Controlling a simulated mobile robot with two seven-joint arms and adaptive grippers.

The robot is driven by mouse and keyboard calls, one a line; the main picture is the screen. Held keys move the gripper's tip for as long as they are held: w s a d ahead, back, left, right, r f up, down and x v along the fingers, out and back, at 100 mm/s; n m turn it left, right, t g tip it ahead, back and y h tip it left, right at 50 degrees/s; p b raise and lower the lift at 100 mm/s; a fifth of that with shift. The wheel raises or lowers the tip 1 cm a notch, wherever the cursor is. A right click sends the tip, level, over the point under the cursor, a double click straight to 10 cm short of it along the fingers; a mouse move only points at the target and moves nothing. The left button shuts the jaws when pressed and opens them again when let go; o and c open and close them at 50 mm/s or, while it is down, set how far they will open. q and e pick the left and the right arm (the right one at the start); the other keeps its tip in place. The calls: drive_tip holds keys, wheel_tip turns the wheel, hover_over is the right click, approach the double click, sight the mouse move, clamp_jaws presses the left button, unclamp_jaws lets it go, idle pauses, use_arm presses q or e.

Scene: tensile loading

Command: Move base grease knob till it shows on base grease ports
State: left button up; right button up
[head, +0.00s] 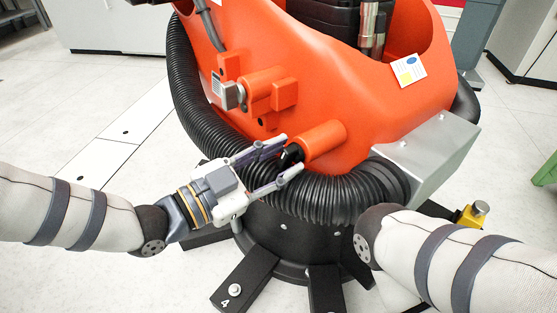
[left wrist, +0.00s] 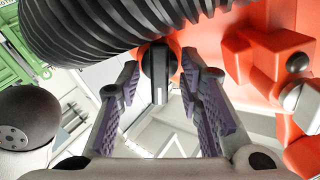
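A black knob (head: 291,156) sits on the end of a round orange boss (head: 323,142) low on the big orange robot base (head: 350,100). In the left wrist view, the knob (left wrist: 157,62) is round and dark with a straight grey bar across its face. My left gripper (head: 287,155) is open, with one finger on each side of the knob. The left wrist view shows gaps between the purple finger pads (left wrist: 160,85) and the knob. Any printed port label is too small to read. My right gripper is not in view; only part of my right arm shows.
A thick black ribbed hose (head: 335,196) curves around the base just below the knob. Orange blocks with a silver fitting (head: 234,96) stick out up and left. A grey metal box (head: 430,155) is to the right. Black floor feet (head: 240,285) spread below.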

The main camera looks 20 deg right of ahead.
use_arm(q)
clamp_jaws()
drive_tip(key=shift+m, duration=0.3)
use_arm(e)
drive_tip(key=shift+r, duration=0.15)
use_arm(q)
drive_tip(key=m+p, duration=0.3)
drive_tip(key=m, duration=0.1)
drive_tip(key=shift+s+r, duration=0.1)
drive_tip(key=m+p, duration=0.2)
drive_tip(key=m, duration=0.4)
drive_tip(key=shift+p, duration=0.3)
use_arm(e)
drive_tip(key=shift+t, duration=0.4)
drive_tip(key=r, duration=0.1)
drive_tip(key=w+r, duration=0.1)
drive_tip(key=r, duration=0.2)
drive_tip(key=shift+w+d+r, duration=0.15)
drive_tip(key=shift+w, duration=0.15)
use_arm(q)
drive_tip(key=shift+f, duration=0.2)
unclamp_jaws()
